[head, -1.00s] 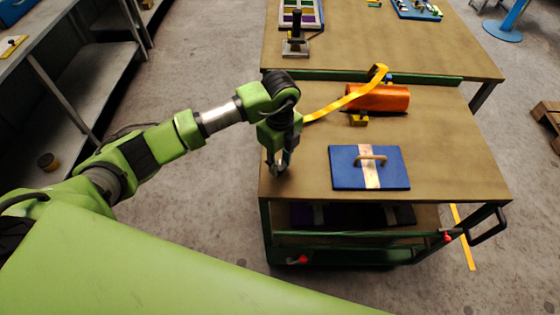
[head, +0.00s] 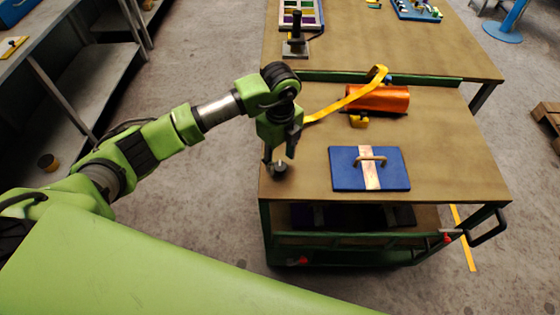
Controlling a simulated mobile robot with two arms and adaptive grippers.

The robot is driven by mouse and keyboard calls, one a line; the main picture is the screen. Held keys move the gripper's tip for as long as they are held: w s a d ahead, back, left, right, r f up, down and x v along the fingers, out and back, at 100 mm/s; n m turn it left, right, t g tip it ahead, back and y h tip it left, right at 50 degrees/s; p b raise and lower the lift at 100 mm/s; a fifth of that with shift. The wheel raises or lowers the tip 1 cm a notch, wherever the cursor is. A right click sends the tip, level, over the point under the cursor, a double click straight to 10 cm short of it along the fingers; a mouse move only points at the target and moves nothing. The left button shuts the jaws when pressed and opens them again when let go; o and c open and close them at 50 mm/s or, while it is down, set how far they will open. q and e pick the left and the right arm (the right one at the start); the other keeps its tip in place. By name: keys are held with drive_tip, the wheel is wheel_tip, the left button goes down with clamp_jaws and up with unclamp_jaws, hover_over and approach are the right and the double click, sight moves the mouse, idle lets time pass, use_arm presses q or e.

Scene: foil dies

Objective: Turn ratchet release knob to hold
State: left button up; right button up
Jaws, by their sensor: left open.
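A small dark round knob (head: 279,172) with a paler top stands at the left edge of the brown cart top (head: 440,145). I take it to be the ratchet release knob; its markings are too small to read. My left gripper (head: 280,153) is open, pointing down just above the knob, its fingers apart on either side. I cannot tell whether a finger touches it. My right gripper is not in view.
A blue plate (head: 396,170) with a tan handle lies right of the knob. Behind it are an orange roll (head: 385,98), a yellow strap (head: 345,99) and a small yellow block (head: 359,122).

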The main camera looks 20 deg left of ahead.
sight(280, 166)
use_arm(q)
wheel_tip(280, 166, up, 10)
idle(0.3)
drive_tip(key=shift+f, duration=0.1)
